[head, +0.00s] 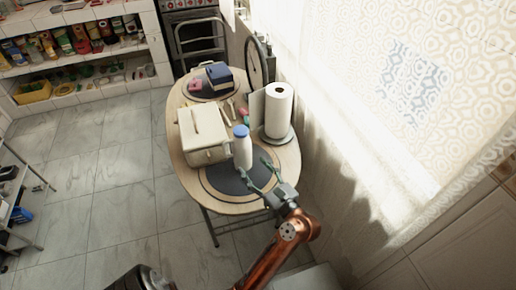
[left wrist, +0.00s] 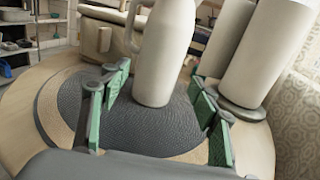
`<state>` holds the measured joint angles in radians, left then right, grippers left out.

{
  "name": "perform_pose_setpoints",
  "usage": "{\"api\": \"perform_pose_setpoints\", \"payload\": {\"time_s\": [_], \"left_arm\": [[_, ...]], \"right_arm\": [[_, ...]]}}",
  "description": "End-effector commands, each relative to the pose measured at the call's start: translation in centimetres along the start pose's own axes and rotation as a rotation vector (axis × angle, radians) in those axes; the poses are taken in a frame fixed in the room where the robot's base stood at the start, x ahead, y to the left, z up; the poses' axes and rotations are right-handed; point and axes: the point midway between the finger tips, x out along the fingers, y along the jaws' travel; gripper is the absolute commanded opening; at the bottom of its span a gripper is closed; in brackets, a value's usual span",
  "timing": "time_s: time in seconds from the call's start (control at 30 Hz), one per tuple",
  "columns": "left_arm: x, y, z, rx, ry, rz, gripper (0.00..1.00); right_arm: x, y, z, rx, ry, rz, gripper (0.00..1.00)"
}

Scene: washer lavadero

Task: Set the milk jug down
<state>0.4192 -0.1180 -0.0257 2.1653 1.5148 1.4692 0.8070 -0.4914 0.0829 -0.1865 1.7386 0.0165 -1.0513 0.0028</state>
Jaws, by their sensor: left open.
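The milk jug (head: 242,153) is white with a blue cap and stands upright on a dark round mat (head: 222,182) at the near end of the oval table. In the left wrist view the jug (left wrist: 165,50) shows its handle on the left, its base rests on the mat (left wrist: 75,110), and its top is cut off. My left gripper (head: 256,167) is open, with its fingers apart at the near right of the jug. In the left wrist view the green-padded fingers (left wrist: 158,82) spread to either side of the jug's lower body, with visible gaps. My right gripper is not in view.
A paper towel roll (head: 278,110) stands on a holder right of the jug. A cream box-like container (head: 203,132) stands to the left. Dark blue and pink items (head: 217,76) sit on a second mat at the far end. A curtained wall borders the table's right.

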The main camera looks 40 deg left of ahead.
Motion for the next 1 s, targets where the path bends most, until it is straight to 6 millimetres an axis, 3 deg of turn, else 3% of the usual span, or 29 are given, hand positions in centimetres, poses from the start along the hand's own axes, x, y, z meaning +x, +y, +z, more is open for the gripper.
{"api": "perform_pose_setpoints", "payload": {"time_s": [0.5, 0.8, 1.0], "left_arm": [[6.0, -0.2, 0.3, 0.004, -0.006, 0.002, 0.56], [6.5, -0.2, 0.5, 0.003, -0.005, 0.0, 0.56], [6.4, -0.3, 0.5, 0.004, -0.005, -0.001, 0.43]], "right_arm": [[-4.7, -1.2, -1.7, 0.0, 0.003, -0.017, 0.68], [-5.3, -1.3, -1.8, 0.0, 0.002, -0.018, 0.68], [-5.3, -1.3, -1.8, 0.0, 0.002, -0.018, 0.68]]}}
